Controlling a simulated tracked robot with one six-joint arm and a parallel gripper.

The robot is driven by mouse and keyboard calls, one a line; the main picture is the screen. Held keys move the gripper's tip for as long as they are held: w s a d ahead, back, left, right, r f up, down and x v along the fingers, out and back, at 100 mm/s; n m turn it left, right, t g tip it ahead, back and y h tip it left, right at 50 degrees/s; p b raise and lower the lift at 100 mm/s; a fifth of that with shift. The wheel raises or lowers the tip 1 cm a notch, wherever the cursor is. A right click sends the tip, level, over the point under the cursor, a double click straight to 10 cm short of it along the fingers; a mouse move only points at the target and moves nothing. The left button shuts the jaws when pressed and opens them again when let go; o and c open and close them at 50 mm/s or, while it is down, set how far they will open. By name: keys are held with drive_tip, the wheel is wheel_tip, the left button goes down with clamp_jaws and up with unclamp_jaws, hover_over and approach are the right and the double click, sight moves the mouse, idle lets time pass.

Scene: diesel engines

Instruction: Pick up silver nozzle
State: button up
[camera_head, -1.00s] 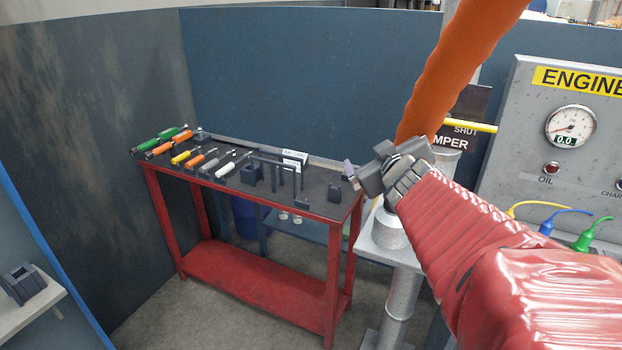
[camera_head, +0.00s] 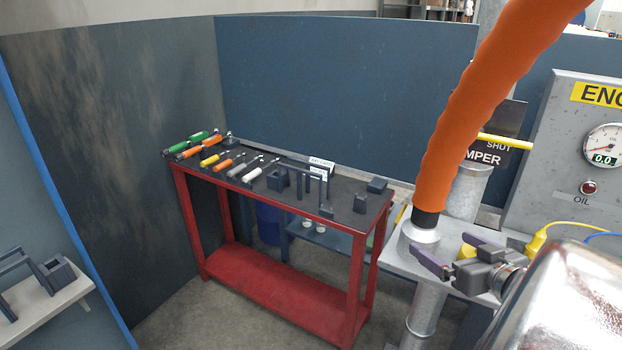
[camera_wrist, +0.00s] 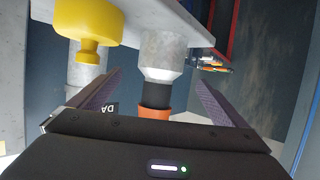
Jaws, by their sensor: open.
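My gripper (camera_head: 440,248) is at the lower right in the head view, well to the right of the table and apart from the tool. Its jaws are open and empty. In the wrist view, my gripper (camera_wrist: 158,76) faces a silver fitting (camera_wrist: 162,55) on the orange hose's black collar, with no visible contact. That fitting shows in the head view (camera_head: 421,233) on a grey stand.
The red table (camera_head: 352,275) also holds dark blocks and holders. The orange hose (camera_head: 480,100) rises beside my gripper. A yellow part (camera_wrist: 88,22) is close by in the wrist view. The engine panel (camera_head: 560,130) is at right, a shelf (camera_head: 45,300) at left.

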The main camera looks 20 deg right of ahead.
sight(432, 238)
drive_tip(key=shift+s, duration=0.1)
drive_tip(key=shift+f, duration=0.1)
drive_tip(key=shift+w+f, duration=0.1)
drive_tip(key=shift+w, duration=0.3)
drive_tip(key=shift+x, duration=3.9)
drive_tip(key=shift+w, duration=0.1)
drive_tip(key=shift+x, duration=2.55)
drive_tip(key=shift+a, duration=0.1)
drive_tip(key=shift+c, duration=0.5)
drive_tip(key=c, duration=1.4)
